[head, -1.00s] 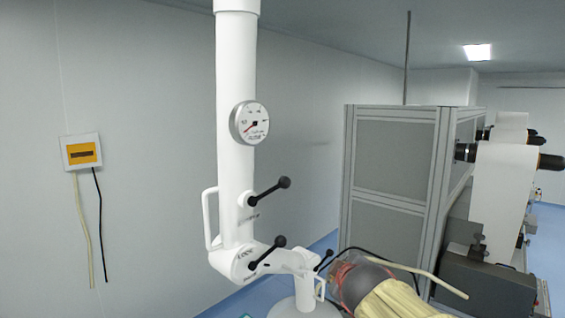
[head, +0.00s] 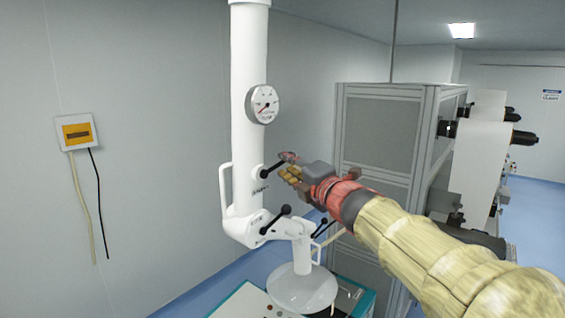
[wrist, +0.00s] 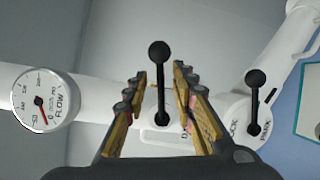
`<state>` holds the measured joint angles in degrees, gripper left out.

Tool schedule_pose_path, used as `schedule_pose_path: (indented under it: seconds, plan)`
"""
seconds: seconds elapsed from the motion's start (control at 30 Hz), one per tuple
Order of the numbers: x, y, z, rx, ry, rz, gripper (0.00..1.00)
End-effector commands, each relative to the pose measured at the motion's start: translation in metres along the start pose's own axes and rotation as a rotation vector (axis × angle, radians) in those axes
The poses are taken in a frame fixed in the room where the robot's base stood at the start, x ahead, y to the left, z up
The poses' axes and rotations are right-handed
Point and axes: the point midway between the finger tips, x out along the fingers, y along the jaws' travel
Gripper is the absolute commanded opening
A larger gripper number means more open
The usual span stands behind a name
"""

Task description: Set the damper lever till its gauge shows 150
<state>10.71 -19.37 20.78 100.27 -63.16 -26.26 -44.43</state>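The damper lever (head: 272,169) is a black rod with a ball knob on the white column, the upper of two such levers. In the wrist view it (wrist: 160,85) stands between the two fingers, above a partly hidden label starting "DA". My gripper (head: 289,167) is open around the lever, with a gap on each side in the wrist view (wrist: 159,76). The round white FLOW gauge (head: 262,104) is higher on the column. In the wrist view the gauge (wrist: 40,98) has a red needle near its 0 mark.
A second black lever (head: 275,220), by a "LOCK" label, sits below; it also shows in the wrist view (wrist: 254,105). A white side handle (head: 226,190) is left of the column. A grey-framed cabinet (head: 380,140) stands close behind my arm.

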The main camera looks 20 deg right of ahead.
Motion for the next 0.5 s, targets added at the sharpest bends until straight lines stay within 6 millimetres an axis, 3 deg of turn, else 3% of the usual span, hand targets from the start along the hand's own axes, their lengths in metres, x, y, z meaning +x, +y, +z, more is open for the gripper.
schedule_pose_path:
  seconds: [0.2,0.5]
  plan:
    - [0.026,0.0,0.0,0.002,0.001,0.0,0.26]
    - [0.033,-0.001,0.0,0.002,-0.001,-0.001,0.26]
